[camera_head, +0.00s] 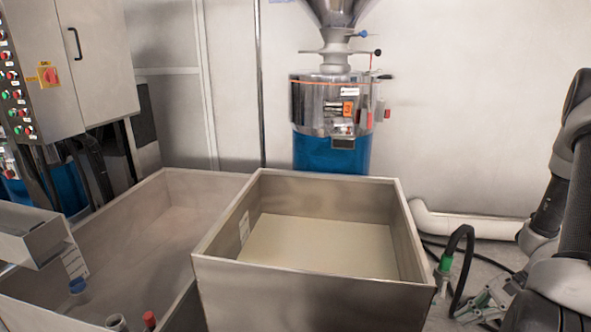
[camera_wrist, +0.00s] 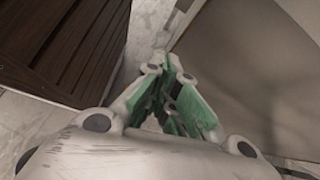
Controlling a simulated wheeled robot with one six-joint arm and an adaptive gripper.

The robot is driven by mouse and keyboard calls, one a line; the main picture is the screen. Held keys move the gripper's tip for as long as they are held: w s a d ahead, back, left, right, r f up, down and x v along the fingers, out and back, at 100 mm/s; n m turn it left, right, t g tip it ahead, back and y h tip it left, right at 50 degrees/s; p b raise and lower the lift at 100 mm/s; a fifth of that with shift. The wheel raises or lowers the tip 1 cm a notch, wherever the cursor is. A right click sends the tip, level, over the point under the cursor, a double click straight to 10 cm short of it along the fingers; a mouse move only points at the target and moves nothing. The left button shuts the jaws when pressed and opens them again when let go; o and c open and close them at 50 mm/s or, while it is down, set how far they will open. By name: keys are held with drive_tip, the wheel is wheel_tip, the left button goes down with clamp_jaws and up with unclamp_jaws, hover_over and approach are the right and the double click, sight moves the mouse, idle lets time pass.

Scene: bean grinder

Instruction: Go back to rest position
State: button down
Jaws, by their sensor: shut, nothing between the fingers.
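My gripper (camera_head: 476,306) hangs at the lower right of the head view, low beside the right wall of the metal bin, below my arm. In the wrist view, my gripper (camera_wrist: 170,70) points down past a metal side panel toward the pale floor. Its green-padded fingers are shut, with nothing seen between them. The bean grinder (camera_head: 330,115), a steel hopper and drum on a blue base, stands against the back wall, well away from my gripper.
The open metal bin (camera_head: 310,285) stands front centre with a pale, flat inside bottom. A larger open bin (camera_head: 140,215) adjoins it on the left. A control cabinet (camera_head: 90,60) stands at the far left. A white pipe (camera_head: 465,225) lies behind my gripper. Dark slatted wood (camera_wrist: 65,45) fills the wrist view's upper left.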

drive_tip(key=s+r+n+h, duration=0.2)
drive_tip(key=r+n+h, duration=0.15)
drive_tip(key=r, duration=0.45)
drive_tip(key=s+r+n+g+h, duration=0.1)
drive_tip(key=s+r+n+h, duration=0.1)
drive_tip(key=r+n, duration=0.35)
drive_tip(key=s+r+n+h, duration=0.1)
drive_tip(key=r+n+h, duration=0.2)
drive_tip(key=r, duration=0.6)
drive_tip(key=s+a+r+n+t+h, duration=0.1)
drive_tip(key=a+r+n+t, duration=0.3)
drive_tip(key=r, duration=0.8)
drive_tip(key=shift+s+a+n+t+h, duration=0.35)
drive_tip(key=shift+s+a+t, duration=0.2)
drive_tip(key=shift+a+t, duration=0.25)
